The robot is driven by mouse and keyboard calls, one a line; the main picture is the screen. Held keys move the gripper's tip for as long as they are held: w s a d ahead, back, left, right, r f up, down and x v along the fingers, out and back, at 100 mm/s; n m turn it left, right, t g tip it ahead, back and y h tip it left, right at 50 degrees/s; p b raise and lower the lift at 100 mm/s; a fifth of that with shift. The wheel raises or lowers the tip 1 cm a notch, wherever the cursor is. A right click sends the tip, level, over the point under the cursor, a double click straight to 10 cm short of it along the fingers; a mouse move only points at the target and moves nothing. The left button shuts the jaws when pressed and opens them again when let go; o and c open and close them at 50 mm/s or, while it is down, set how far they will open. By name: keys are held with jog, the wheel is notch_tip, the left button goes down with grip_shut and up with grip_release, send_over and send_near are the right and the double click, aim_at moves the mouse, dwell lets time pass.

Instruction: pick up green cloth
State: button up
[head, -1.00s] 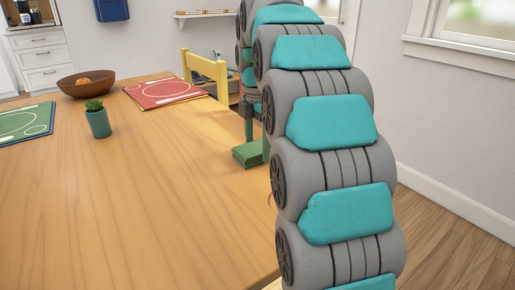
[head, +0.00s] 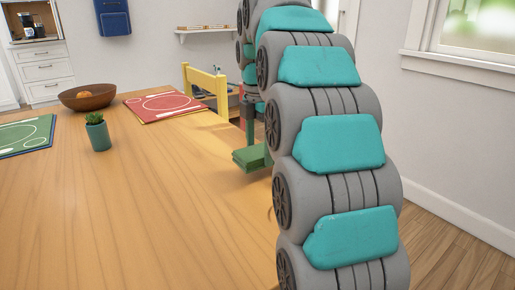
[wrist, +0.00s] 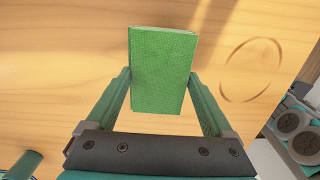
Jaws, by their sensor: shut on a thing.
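The green cloth (head: 249,158) is a folded flat block near the right edge of the wooden table, partly hidden behind my arm in the head view. It also shows in the wrist view (wrist: 162,70), squarely between the two fingers. My gripper (wrist: 160,78) is shut on it, one finger touching each long side. In the head view my gripper points down onto the cloth, which seems to hang slightly above the tabletop.
The wooden table (head: 150,200) is mostly clear. A small potted plant (head: 98,134), a brown bowl (head: 88,98), a red placemat (head: 163,106) and a green placemat (head: 25,136) lie farther left. A yellow chair (head: 206,88) stands behind the table.

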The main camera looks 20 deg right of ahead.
jog(key=s+a, duration=0.1)
jog(key=s, duration=0.3)
jog(key=s+a+r+b, duration=0.1)
jog(key=s, duration=0.4)
jog(key=s+a, duration=0.1)
jog(key=s, duration=0.4)
jog(key=shift+r, duration=0.15)
